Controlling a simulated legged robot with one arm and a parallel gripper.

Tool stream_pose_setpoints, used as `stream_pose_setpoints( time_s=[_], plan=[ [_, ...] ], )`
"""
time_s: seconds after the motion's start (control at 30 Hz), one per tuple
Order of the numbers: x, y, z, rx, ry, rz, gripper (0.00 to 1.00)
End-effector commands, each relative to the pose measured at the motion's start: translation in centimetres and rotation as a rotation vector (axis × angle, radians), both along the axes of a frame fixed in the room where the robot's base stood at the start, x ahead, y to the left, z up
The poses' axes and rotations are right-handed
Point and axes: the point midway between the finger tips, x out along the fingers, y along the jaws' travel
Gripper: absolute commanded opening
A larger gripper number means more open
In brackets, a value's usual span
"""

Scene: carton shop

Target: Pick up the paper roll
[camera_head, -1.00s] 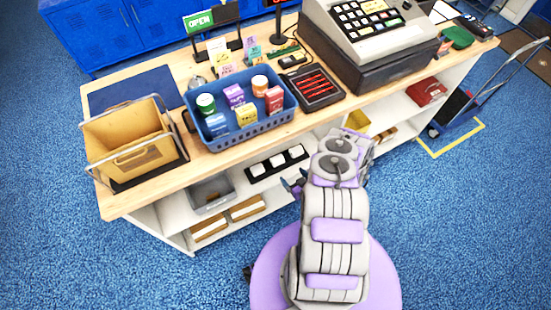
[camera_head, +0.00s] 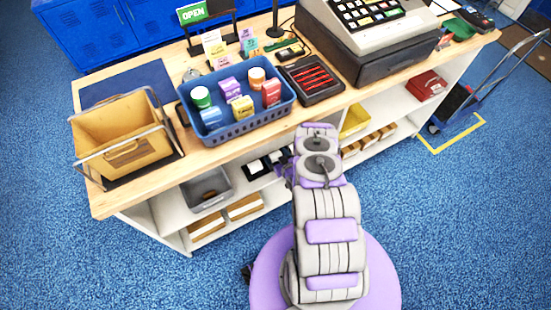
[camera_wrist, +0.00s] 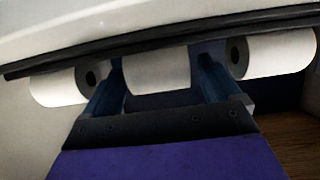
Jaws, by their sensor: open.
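Several white paper rolls sit in a dark tray on the shelf under the counter. In the wrist view, the middle paper roll (camera_wrist: 156,70) lies between the fingers of my gripper (camera_wrist: 158,78). The fingers are open, one on each side of it; I cannot tell whether they touch it. A left roll (camera_wrist: 60,86) and a right roll (camera_wrist: 278,54) show their dark core holes beside the fingers. In the head view, the tray of rolls (camera_head: 256,168) is partly hidden by my arm, and my gripper is mostly hidden.
A dark edge and a pale panel (camera_wrist: 130,22) run close across the top of the wrist view. In the head view, a grey bin (camera_head: 207,190) stands left of the rolls. Above, the counter holds a blue basket (camera_head: 245,127) and a cash register (camera_head: 365,45).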

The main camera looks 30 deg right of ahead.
Motion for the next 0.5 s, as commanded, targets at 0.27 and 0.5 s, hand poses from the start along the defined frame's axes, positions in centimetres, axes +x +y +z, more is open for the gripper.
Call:
stream_pose_setpoints(
  time_s=[0.27,0.5],
  plan=[
    [2.5,0.1,-1.1,-0.002,-0.002,0.001,0.90],
    [2.5,0.1,-1.1,0.000,-0.001,-0.001,0.88]
  ],
)
